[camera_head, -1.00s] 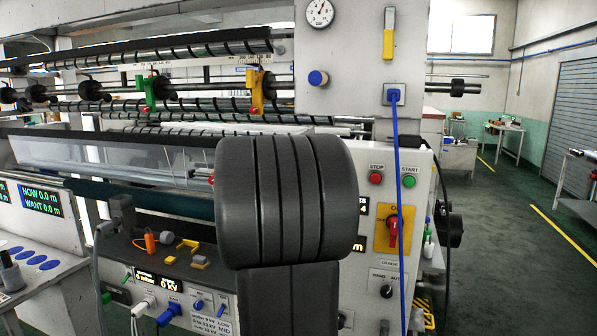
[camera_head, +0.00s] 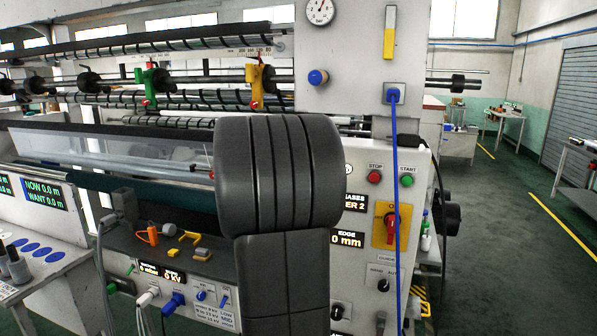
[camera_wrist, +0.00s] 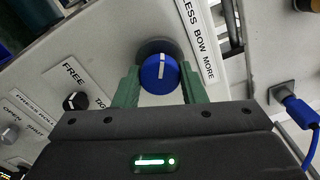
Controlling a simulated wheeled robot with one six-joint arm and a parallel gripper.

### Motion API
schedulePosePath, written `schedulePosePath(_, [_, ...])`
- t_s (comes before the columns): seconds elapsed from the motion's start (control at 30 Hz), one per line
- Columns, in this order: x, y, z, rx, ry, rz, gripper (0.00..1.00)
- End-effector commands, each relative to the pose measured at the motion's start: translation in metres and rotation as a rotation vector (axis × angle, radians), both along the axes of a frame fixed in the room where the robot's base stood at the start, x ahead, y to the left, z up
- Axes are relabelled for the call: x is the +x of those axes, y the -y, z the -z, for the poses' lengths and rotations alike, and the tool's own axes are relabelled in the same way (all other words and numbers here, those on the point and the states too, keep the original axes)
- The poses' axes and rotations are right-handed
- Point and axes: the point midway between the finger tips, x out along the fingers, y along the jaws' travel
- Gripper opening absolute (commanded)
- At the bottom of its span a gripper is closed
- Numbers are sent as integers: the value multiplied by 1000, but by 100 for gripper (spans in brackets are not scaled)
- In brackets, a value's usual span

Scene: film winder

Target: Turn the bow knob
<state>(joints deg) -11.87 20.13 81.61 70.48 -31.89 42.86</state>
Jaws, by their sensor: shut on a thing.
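The bow knob (camera_wrist: 160,72) is blue and round with a white mark, and sits on a dark round base beside the "LESS BOW MORE" label (camera_wrist: 197,40) in the wrist view. The white mark points nearly straight up the picture. My gripper (camera_wrist: 155,82) has green fingers on both sides of the knob, shut on it. In the head view my dark arm covers the middle of the machine, and my gripper and the held knob do not show there.
A black knob (camera_wrist: 76,101) by a "FREE" label is left of my gripper. A blue plug and cable (camera_wrist: 294,106) are at right. In the head view, a red switch on a yellow plate (camera_head: 391,223) stands right of my arm. The aisle (camera_head: 500,220) at right is clear.

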Motion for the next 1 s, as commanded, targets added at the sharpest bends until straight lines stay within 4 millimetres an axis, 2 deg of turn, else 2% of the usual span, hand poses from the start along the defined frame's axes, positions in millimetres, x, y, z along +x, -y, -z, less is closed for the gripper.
schedulePosePath(0.53, [0, 0, 1, -24, -9, 0, 15])
schedulePosePath(0.57, [0, 0, 1, -24, -9, 0, 39])
schedulePosePath(0.67, [0, 0, 1, -24, -9, 0, 59])
schedulePosePath(1.0, [-2, -1, 1, -24, -8, 0, 59])
